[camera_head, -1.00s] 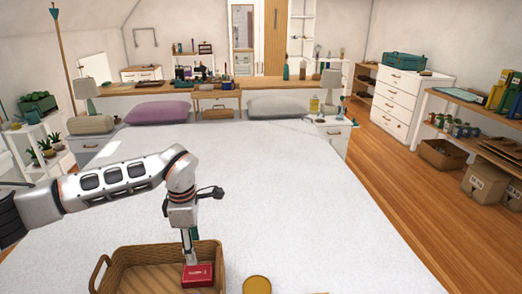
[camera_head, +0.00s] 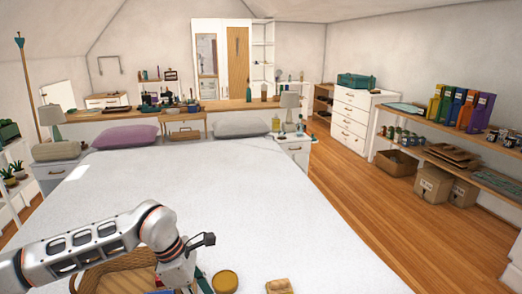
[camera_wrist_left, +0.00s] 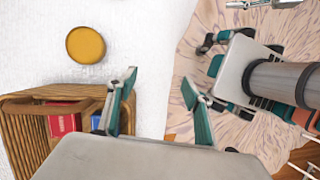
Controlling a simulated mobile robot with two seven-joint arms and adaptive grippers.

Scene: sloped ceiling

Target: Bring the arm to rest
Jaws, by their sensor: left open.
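My left arm comes in from the lower left of the head view, with its wrist (camera_head: 178,268) over the bed's near edge. The fingertips are cut off or hidden there. In the left wrist view my left gripper (camera_wrist_left: 160,98) is open, with nothing between its teal fingers. The wicker basket (camera_head: 122,268) is partly hidden behind my arm. It also shows in the left wrist view (camera_wrist_left: 28,135), left of the fingers, with a red box (camera_wrist_left: 64,121) and a blue thing (camera_wrist_left: 96,121) inside.
A round yellow tin (camera_head: 225,281) lies on the white bed (camera_head: 260,200) beside the basket. A tan item (camera_head: 279,286) lies to its right. The bed's middle is clear. Wooden floor (camera_head: 370,215) runs along its right side, with shelves (camera_head: 455,165) beyond.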

